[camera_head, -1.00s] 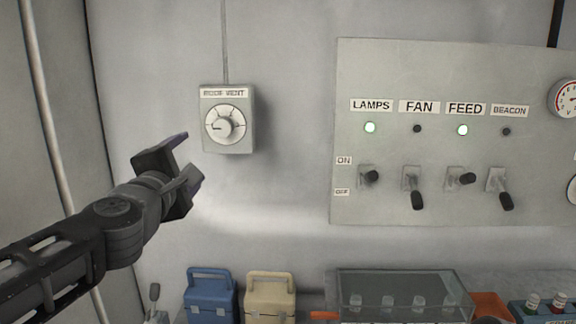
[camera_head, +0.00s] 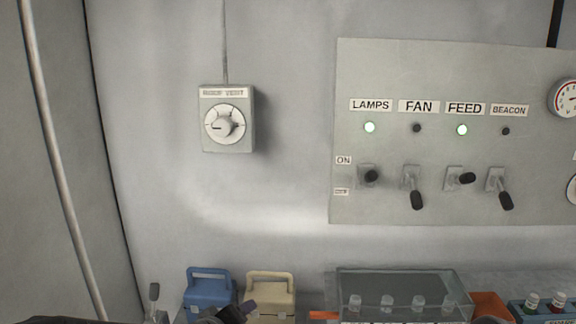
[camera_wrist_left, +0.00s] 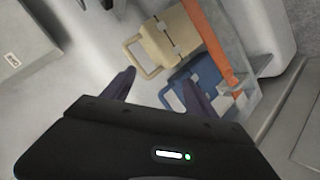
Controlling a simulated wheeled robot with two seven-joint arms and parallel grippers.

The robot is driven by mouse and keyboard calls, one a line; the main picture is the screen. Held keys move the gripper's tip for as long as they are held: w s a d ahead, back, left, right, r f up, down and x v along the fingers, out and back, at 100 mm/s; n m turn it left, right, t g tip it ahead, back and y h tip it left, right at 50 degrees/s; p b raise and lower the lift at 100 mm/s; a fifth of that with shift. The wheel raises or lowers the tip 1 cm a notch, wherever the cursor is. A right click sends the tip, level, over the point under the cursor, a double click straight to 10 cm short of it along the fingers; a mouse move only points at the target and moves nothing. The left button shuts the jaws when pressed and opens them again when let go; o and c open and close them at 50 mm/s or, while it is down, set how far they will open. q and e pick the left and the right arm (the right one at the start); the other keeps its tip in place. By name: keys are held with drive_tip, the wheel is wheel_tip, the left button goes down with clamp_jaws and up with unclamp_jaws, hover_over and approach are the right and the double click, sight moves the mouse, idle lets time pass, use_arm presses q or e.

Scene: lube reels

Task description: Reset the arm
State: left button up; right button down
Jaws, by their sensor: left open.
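My left gripper (camera_head: 236,313) shows only partly at the bottom edge of the head view, in front of the blue and cream boxes. In the left wrist view its two fingers (camera_wrist_left: 158,95) are spread apart with nothing between them. The cream box (camera_wrist_left: 163,45) and the blue box (camera_wrist_left: 200,88) lie beyond the fingers there. Most of my left arm is below the head view. My right gripper is in neither view.
A roof vent dial (camera_head: 227,120) is on the wall. A switch panel (camera_head: 450,205) is at right, with LAMPS and FEED lights lit green. Below stand a blue box (camera_head: 209,290), a cream box (camera_head: 270,290) and a clear case (camera_head: 400,285). The wall between is clear.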

use_arm(q)
drive_tip(key=s+d+f+m+g, duration=0.1)
drive_tip(key=s+f+m+g, duration=0.15)
drive_tip(key=s+f, duration=0.55)
drive_tip(key=s+d+f+m+g, duration=0.1)
drive_tip(key=s+d+f+g, duration=0.2)
drive_tip(key=f, duration=0.9)
drive_tip(key=s+f+g, duration=0.2)
drive_tip(key=s+f, duration=0.4)
drive_tip(key=s, duration=0.4)
drive_tip(key=s+f+m+g+h, duration=0.1)
drive_tip(key=s+f+g, duration=0.2)
drive_tip(key=s+f, duration=0.4)
drive_tip(key=s, duration=0.4)
drive_tip(key=shift+d+f, duration=0.15)
drive_tip(key=shift+d, duration=0.2)
